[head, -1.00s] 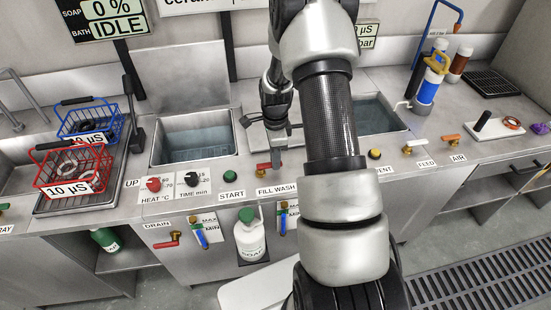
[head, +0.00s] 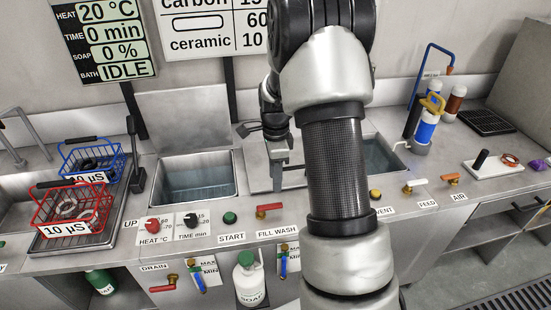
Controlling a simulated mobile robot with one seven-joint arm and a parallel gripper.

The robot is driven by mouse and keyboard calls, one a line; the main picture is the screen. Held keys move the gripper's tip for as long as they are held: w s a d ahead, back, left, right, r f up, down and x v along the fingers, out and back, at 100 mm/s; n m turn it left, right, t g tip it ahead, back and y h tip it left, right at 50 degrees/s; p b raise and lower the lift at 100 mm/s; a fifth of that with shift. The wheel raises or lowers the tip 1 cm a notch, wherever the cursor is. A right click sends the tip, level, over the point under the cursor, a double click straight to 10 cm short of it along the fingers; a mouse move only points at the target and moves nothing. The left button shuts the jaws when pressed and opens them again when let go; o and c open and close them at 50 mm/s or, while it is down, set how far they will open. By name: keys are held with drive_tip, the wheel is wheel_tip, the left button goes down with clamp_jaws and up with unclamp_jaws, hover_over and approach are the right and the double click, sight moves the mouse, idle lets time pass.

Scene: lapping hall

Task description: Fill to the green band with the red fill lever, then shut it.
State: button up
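The red fill lever (head: 269,208) sits on the front panel above the FILL WASH label (head: 276,233), its red handle pointing right from its brass stem. My gripper (head: 278,172) is above and behind the lever, apart from it; its fingers are partly hidden and their gap is unclear. The left tank (head: 195,183) holds bluish water below its rim. A sight gauge with MAX and MIN marks (head: 198,277) is on the lower front, and a second gauge (head: 284,262) is right of the soap bottle. I cannot make out a green band clearly on either.
A display (head: 105,40) reads 20 °C, 0 min, soap 0 %, bath IDLE. Red (head: 75,208) and blue (head: 88,160) baskets stand at left. A red DRAIN lever (head: 164,285), HEAT and TIME knobs, the green START button (head: 230,217) and soap bottle (head: 248,278) are near.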

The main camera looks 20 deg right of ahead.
wheel_tip(320, 180, up, 7)
drive_tip(key=shift+f, duration=0.1)
idle(0.4)
drive_tip(key=s+a+r+n+t+p, duration=0.1)
drive_tip(key=s+a+r+n, duration=0.35)
drive_tip(key=r, duration=0.35)
drive_tip(key=s+a+r+n+t+p, duration=0.25)
drive_tip(key=s+r+n, duration=0.25)
drive_tip(key=r, duration=0.3)
drive_tip(key=s+a+r+n+t, duration=0.1)
drive_tip(key=s+a+r+n, duration=0.1)
drive_tip(key=s+n, duration=0.3)
drive_tip(key=s+a+r+n+t+p, duration=0.1)
drive_tip(key=s+a+r+n, duration=0.2)
drive_tip(key=s+n, duration=0.3)
drive_tip(key=s, duration=0.3)
drive_tip(key=shift+a+r, duration=0.2)
drive_tip(key=shift+a, duration=0.05)
